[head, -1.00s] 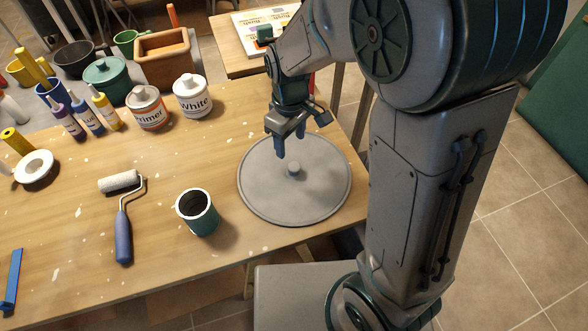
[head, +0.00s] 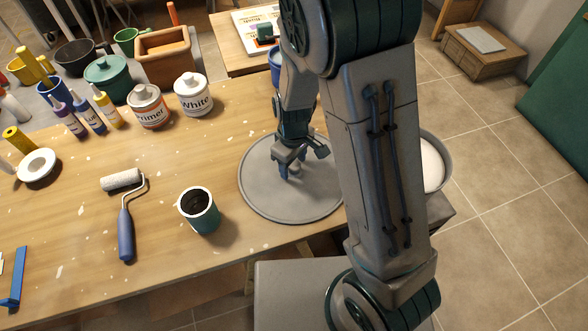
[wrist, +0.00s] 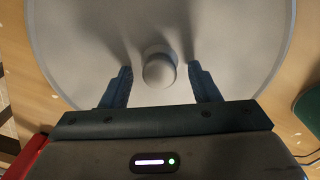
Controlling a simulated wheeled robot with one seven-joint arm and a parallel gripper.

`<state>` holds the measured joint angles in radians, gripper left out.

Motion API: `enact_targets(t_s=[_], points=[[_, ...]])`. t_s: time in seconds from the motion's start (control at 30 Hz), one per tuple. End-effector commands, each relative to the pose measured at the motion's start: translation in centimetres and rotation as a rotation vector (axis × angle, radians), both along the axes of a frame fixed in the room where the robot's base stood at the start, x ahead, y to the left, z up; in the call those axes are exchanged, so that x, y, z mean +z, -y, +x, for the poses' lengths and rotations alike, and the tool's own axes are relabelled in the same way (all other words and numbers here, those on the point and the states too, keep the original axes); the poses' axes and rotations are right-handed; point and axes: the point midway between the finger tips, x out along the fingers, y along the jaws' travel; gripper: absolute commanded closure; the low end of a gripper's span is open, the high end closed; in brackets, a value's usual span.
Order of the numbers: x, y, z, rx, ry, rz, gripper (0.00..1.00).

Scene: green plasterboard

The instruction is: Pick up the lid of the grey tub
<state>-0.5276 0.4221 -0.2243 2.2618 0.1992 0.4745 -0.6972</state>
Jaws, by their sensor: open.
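The lid (head: 275,200) is a wide, round grey disc with a small round knob in its middle. It lies flat on the wooden table near the right edge, and it fills most of the wrist view (wrist: 85,35). My gripper (head: 291,171) is low over the lid's middle. In the wrist view my gripper (wrist: 160,70) is open, with one blue finger on each side of the knob (wrist: 158,70) and a gap on both sides. A grey tub (head: 448,168) with pale contents shows partly behind my arm, to the right of the table.
A teal tin (head: 205,218) with dark contents and a paint roller (head: 125,230) are left of the lid. The table between roller and cans is mostly clear.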

Motion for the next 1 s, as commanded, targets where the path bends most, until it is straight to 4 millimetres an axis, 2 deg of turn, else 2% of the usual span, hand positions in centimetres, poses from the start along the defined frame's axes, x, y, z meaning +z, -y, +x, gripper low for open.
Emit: enact_targets(t_s=[0.13,0.17,0.3,0.33,0.77,1.0], points=[[0.0,0.0,0.0,0.0,0.0,0.0,0.44],[0.0,0.0,0.0,0.0,0.0,0.0,0.5],[0.0,0.0,0.0,0.0,0.0,0.0,0.89],[0.0,0.0,0.0,0.0,0.0,0.0,0.95],[0.5,0.0,0.0,0.0,0.001,0.001,0.95],[3.0,-0.1,0.1,0.0,0.004,0.003,0.95]])
